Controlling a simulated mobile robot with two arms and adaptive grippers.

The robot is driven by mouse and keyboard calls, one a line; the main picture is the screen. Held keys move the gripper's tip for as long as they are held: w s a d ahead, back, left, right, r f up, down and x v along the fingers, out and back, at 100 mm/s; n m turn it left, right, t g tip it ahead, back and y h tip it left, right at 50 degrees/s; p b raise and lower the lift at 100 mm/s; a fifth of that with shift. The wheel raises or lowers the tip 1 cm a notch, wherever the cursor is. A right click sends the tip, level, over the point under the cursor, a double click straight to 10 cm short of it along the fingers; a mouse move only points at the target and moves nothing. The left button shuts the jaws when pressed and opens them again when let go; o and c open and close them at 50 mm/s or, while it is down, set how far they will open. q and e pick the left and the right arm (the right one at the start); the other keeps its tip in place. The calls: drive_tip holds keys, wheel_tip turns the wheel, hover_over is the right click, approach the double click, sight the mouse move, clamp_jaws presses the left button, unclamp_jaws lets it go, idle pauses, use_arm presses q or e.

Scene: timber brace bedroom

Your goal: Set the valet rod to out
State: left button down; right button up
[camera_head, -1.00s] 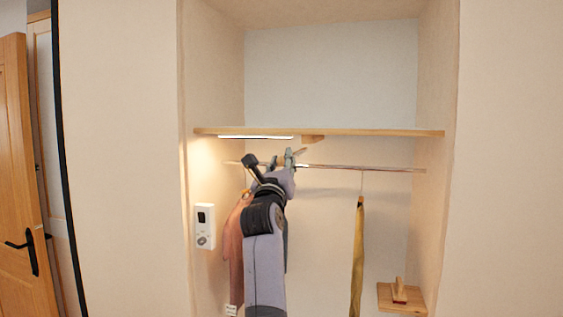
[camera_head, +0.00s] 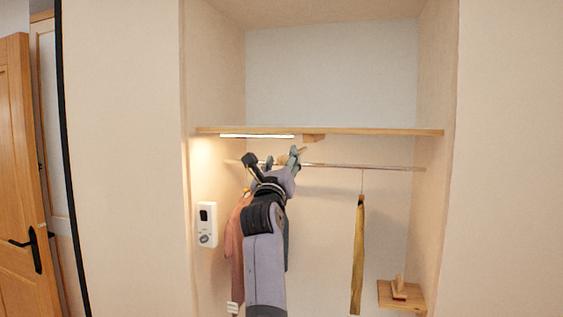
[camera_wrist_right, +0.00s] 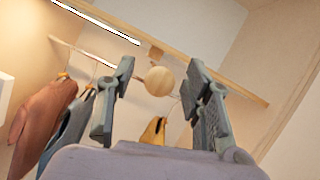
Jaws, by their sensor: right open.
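The valet rod shows in the right wrist view as a round pale wooden knob (camera_wrist_right: 159,81). It lies in the picture between the two fingers of my right gripper (camera_wrist_right: 161,68), with gaps on both sides. In the head view my right gripper (camera_head: 281,158) is raised below the shelf, in front of the hanging rail, and is open. It hides most of the valet rod there; a wooden block (camera_head: 313,138) shows under the shelf just right of it. I cannot tell how far out the rod is. My left gripper is not in view.
The alcove has a wooden shelf (camera_head: 380,131) with a light strip beneath. Clothes hang from the rail (camera_head: 370,167): reddish and dark ones behind my arm, a mustard one (camera_head: 358,255) to the right. A white control box (camera_head: 207,225) is on the left wall.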

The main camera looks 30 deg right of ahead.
drive_tip(key=shift+s+a+f, duration=0.1)
drive_tip(key=shift+f, duration=0.05)
drive_tip(key=v, duration=1.1)
drive_tip(key=shift+s+a, duration=0.2)
drive_tip(key=shift+a, duration=0.05)
